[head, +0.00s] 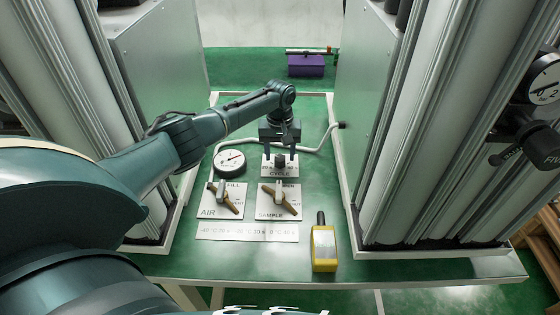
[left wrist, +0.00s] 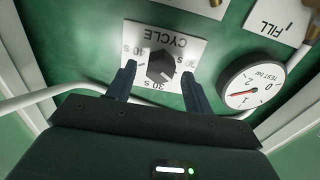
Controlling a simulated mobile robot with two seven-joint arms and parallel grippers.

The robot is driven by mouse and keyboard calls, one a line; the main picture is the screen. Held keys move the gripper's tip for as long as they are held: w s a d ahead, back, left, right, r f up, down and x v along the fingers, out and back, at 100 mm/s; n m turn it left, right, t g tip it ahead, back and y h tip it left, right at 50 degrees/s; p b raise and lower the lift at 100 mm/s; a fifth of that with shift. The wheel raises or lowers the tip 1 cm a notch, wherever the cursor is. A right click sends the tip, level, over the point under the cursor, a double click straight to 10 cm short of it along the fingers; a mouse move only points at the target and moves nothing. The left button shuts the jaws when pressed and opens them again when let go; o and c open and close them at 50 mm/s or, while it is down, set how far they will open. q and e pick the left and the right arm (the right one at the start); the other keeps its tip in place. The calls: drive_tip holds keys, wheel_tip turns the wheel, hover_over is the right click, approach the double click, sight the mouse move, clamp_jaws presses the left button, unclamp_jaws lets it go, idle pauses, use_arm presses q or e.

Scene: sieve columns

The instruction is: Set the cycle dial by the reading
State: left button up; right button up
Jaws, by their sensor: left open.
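The cycle dial, a dark knob (head: 281,161) on a white plate marked CYCLE (head: 267,171), stands at the back of the green table. It also shows in the left wrist view (left wrist: 160,67), with markings in seconds around it; 30 S and 40 S are readable. My left gripper (head: 280,155) points down over it, open, with one finger on each side of the knob. I cannot tell whether the fingers touch it. A round white gauge (head: 230,162) with a red needle stands left of the dial. It shows in the left wrist view (left wrist: 250,86), its exact reading unclear.
AIR (head: 220,201) and SAMPLE (head: 279,202) plates with brown-handled valves lie in front. A printed strip (head: 247,232) has text too small to read surely. A yellow handheld device (head: 324,248) stands right. Tall columns flank the table; a white hose (head: 318,146) runs behind the dial.

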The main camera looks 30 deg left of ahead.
use_arm(q)
drive_tip(key=shift+f, duration=0.2)
drive_tip(key=c, duration=1)
